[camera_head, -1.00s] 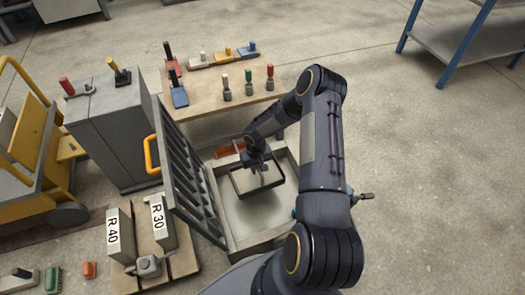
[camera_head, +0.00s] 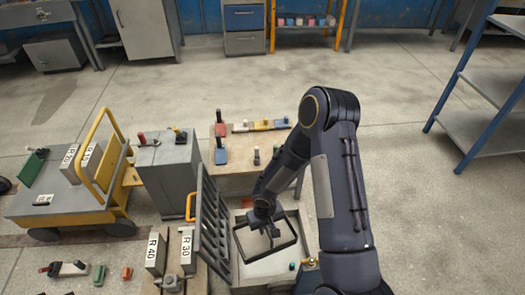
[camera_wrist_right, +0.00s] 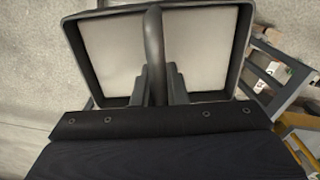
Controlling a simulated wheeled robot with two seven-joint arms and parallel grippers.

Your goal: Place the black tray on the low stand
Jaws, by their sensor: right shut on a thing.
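The black tray (camera_head: 271,251) is a shallow rectangular frame with a pale inside and a bar handle across its middle. My right gripper (camera_head: 270,229) is shut on the handle and holds the tray, somewhat tilted, over the pale open mould box (camera_head: 266,273). In the right wrist view the fingers (camera_wrist_right: 157,84) close on the dark handle bar, and the tray (camera_wrist_right: 238,48) fills the upper part. I cannot tell for certain which thing is the low stand; a low wooden platform (camera_head: 200,273) lies left of the box. My left gripper is not in view.
The box's ribbed lid (camera_head: 212,232) stands open at its left, with a yellow handle. Blocks marked R 40 (camera_head: 155,252) and R 30 (camera_head: 187,250) stand on the platform. A wooden table (camera_head: 238,158) with tools is behind. A yellow cart (camera_head: 75,203) stands left.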

